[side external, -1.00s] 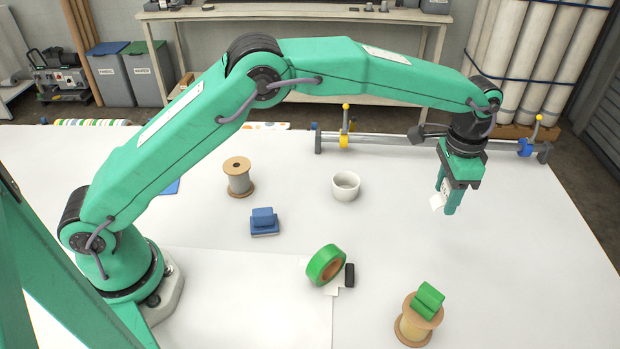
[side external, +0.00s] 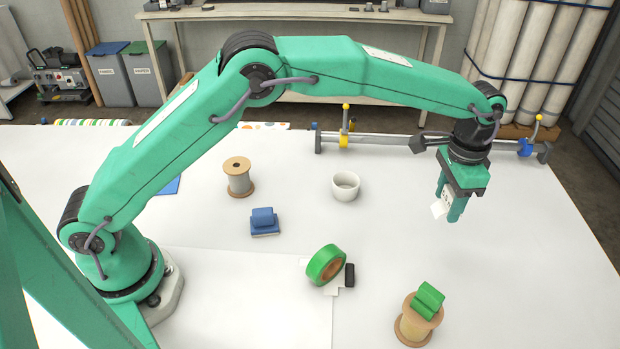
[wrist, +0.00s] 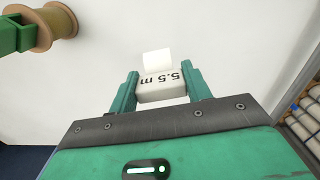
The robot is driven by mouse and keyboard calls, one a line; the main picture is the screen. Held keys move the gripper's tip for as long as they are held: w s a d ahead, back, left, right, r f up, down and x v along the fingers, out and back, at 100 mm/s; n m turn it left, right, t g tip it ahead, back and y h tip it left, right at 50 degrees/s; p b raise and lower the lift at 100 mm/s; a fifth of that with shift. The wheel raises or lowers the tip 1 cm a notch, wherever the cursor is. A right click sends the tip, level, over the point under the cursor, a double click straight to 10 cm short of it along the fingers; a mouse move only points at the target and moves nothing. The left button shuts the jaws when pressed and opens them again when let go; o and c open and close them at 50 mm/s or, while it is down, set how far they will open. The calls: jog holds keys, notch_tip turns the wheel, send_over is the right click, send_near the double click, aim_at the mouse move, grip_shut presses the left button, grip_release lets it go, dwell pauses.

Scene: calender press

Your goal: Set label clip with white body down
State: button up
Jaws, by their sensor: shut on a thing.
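The label clip with a white body (wrist: 160,86) is between the two green fingers of my gripper (wrist: 163,90) in the wrist view. Its face reads "5.5 m", upside down in that view, and a blank white tab sticks out beyond the fingertips. In the side view the clip (side external: 440,208) shows as a small white piece at my gripper (side external: 448,205). My gripper is shut on it and holds it above the white table (side external: 530,260), over the right part. The fingers partly hide the clip in the side view.
A wooden spool with a green block (side external: 428,300) stands front right. A green tape roll (side external: 325,265), a white cup (side external: 345,186), a blue block (side external: 264,221) and another spool (side external: 238,177) stand further left. A metal rail (side external: 385,140) runs along the back. The table below my gripper is clear.

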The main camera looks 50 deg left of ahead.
jog(key=shift+s+d+f+n, duration=0.1)
jog(key=shift+s+d+n, duration=0.45)
jog(key=shift+s, duration=0.15)
jog(key=shift+s+d+f+n, duration=0.1)
jog(key=shift+s+d+n, duration=0.35)
jog(key=shift+s, duration=0.25)
jog(key=shift+s+d+f+n, duration=0.1)
jog(key=shift+s+d+n, duration=0.35)
jog(key=shift+s+n, duration=0.2)
jog(key=shift+f, duration=5)
jog(key=shift+f, duration=0.1)
jog(key=o, duration=0.9)
jog(key=shift+o, duration=0.2)
notch_tip(320, 180, up, 12)
